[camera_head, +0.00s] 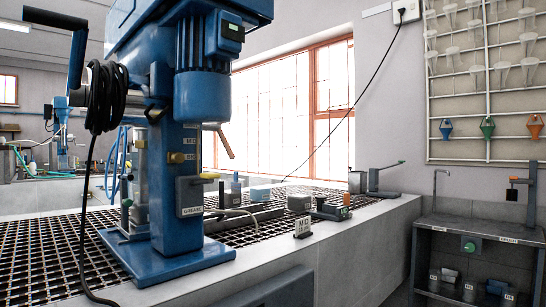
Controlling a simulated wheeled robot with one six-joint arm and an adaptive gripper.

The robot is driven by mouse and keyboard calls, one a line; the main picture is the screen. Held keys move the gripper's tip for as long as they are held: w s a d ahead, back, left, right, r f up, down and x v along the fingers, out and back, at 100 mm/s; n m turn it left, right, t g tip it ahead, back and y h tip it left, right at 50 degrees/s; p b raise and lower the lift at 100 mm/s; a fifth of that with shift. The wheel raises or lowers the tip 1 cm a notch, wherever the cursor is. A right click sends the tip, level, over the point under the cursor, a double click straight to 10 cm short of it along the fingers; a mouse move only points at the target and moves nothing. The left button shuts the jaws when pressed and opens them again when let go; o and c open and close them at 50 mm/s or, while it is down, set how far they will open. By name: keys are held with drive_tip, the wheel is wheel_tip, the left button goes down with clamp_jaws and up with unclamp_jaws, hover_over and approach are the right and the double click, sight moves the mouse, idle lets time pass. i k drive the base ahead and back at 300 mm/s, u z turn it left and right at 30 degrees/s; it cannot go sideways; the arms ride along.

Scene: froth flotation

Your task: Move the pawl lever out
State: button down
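A tall blue flotation machine (178,190) stands on the grated bench at left centre. A short brown-tipped lever (226,144) slants down to the right from behind its blue motor housing. A black crank-like arm (62,20) sticks out at the upper left of the machine. I cannot tell which of these is the pawl lever, and no label naming it is readable. My gripper is not in view.
A black cable coil (104,97) hangs on the machine's left side, its cord trailing over the grating (50,255). A grey side table (480,236) stands at right below a pegboard. The bench's pale front ledge is mostly clear.

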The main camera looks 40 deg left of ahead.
sight(217, 128)
drive_tip(key=i, duration=1.8)
drive_tip(key=u, duration=2.1)
